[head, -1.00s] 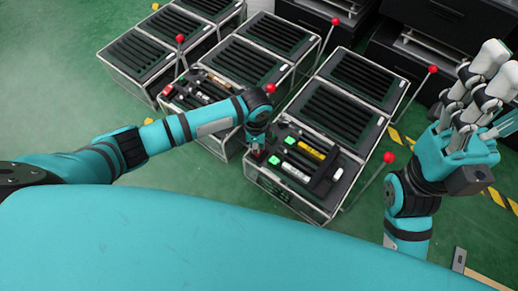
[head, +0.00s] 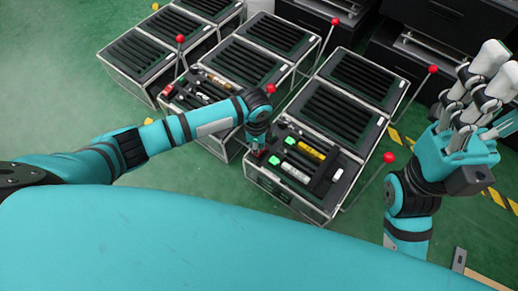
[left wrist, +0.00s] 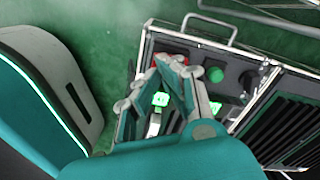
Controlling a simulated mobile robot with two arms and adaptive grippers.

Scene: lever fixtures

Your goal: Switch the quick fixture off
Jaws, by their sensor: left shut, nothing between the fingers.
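The fixture is a black-topped metal case (head: 318,213) in the middle of the head view. Its near panel has two green-lit parts (head: 289,140), a yellow part (head: 311,149) and a white part (head: 337,175). My left gripper (head: 258,148) is shut and empty at the panel's left corner. In the left wrist view, the left gripper (left wrist: 178,64) is beside a red part (left wrist: 166,58), partly hidden by the fingers; contact is unclear. A green round knob (left wrist: 215,75) and a dark knob (left wrist: 248,80) sit alongside. My right gripper (head: 478,105) is open, away to the right.
Red-balled levers stand beside the cases, including one at the near right (head: 389,157). Another case (head: 214,137) stands close on the left, under my left arm. Black cabinets (head: 450,35) stand behind. Green floor (head: 200,170) is clear in front.

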